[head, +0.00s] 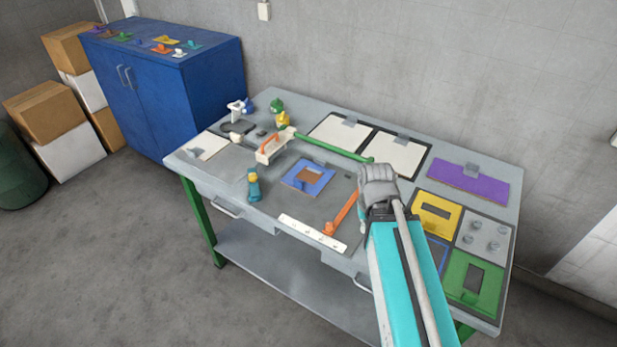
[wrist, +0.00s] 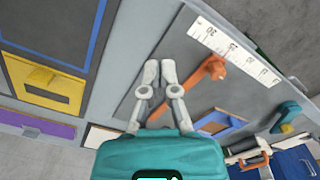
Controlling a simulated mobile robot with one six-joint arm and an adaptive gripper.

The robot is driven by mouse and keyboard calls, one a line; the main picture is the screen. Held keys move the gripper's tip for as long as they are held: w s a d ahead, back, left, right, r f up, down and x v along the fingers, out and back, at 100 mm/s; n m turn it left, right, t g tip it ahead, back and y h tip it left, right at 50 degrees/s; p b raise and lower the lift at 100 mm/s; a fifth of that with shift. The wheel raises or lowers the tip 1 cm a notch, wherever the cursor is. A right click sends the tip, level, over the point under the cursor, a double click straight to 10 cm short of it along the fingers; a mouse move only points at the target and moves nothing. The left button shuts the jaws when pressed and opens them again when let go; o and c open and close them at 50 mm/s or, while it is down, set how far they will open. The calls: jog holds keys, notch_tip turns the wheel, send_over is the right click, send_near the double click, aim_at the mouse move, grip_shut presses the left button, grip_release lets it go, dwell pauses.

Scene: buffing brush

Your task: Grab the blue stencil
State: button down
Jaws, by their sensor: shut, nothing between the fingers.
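A blue square frame (head: 307,177) with a brown middle lies on the grey mat at the table's centre. Its edge shows in the wrist view (wrist: 218,121), right of my gripper. My gripper (head: 379,166) is shut and empty over the table, between the two blue pieces. Its two fingers are close together in the wrist view (wrist: 160,68).
An orange-handled tool (head: 341,213) and a white ruler (head: 312,234) lie near the gripper. Yellow (head: 436,199) and green (head: 455,287) stencils and a purple panel (head: 467,185) lie right.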

dwell(0.4)
